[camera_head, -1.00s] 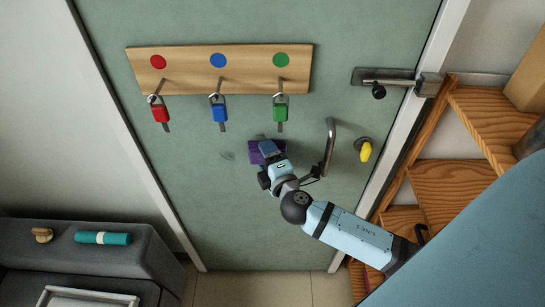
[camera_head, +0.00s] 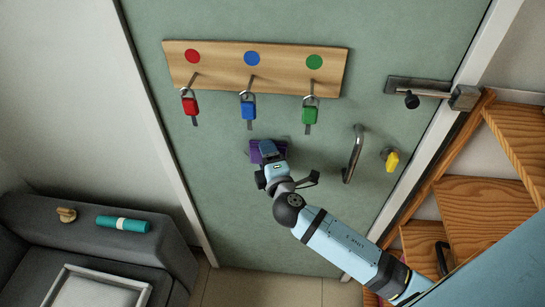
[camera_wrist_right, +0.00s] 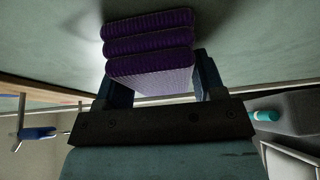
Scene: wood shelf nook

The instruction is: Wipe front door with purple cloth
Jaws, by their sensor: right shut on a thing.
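The green front door (camera_head: 230,205) fills the middle of the head view. The folded purple cloth (camera_head: 268,151) is at the door below the key rack, and it also shows in the right wrist view (camera_wrist_right: 148,45). My right gripper (camera_head: 268,160) is shut on the cloth; in the wrist view its two fingers stand on either side of the cloth. The cloth is against or very close to the door surface; the exact contact is hidden. A faint smudge on the door shows left of the cloth. My left gripper is not in view.
Wooden shelves (camera_head: 490,200) stand far right. A grey sofa (camera_head: 100,220) with a teal roll (camera_head: 123,224) is lower left.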

